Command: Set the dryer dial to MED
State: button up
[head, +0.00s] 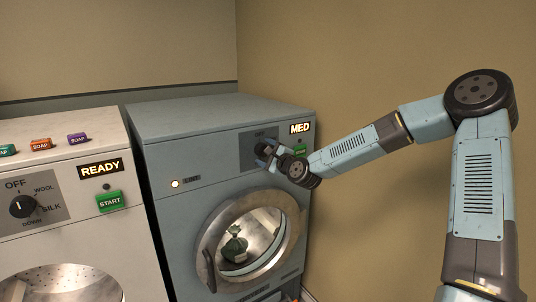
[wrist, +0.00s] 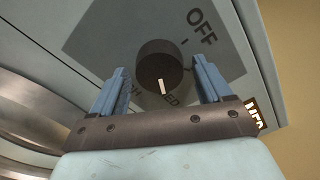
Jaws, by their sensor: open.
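The dryer (head: 190,150) is the blue-grey machine in the middle of the head view. In the wrist view its round black dial (wrist: 160,62) sits on a grey plate. The dial's white mark points down at a partly hidden label ending in "ED"; "OFF" is at the upper right. The dryer's lit display (head: 300,128) reads MED. My gripper (head: 266,153) is at the dial plate and hides the dial in the head view. In the wrist view my gripper (wrist: 160,74) is open, a blue finger on either side of the dial, with visible gaps.
A green START button (head: 299,150) lies close right of my gripper. The dryer's round door (head: 250,245) is below it, with a green item inside. A white washer (head: 65,210) with its own dial and READY display stands left. A bare wall is behind and right.

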jog(key=shift+s+d, duration=0.1)
jog(key=v, duration=1.3)
jog(key=shift+s, duration=0.25)
jog(key=shift+d, duration=0.15)
jog(key=s+d+f+n+g+h, duration=0.3)
jog(key=s+f+n+g+h, duration=0.35)
jog(key=f+n, duration=0.3)
jog(key=s+d+r+n+g+h, duration=0.1)
jog(key=s+d+r, duration=0.3)
jog(key=s, duration=0.5)
jog(key=s+d+r+n+g+h, duration=0.1)
jog(key=s+d+r+n, duration=0.3)
jog(key=s+r, duration=0.4)
jog(key=s+d+r+n+g+h, duration=0.1)
jog(key=s+d+r+n, duration=0.1)
jog(key=s+d+r, duration=0.4)
jog(key=s, duration=0.5)
jog(key=shift+r+n, duration=0.25)
jog(key=shift+n, duration=0.1)
